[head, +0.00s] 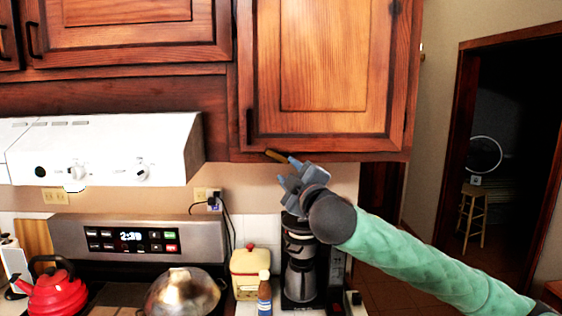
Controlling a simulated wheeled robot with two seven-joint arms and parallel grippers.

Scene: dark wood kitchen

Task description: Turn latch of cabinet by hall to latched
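The cabinet by the hall (323,60) is the wooden upper cabinet at the right, and its door looks shut. A small brown-gold latch (275,155) shows at its lower edge, slanting down to the right. My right gripper (286,170) is just below and right of the latch. Its two blue-grey fingertips are apart, with the upper one close to the latch's right end. I cannot tell whether they touch. Nothing shows between the fingers. My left gripper is out of view.
A white range hood (110,148) is to the left. Below are a stove panel (130,240), red kettle (52,293), metal pan lid (183,294), cream canister (250,272), bottle (264,297) and coffee maker (300,265). A doorway with a stool (473,205) opens at right.

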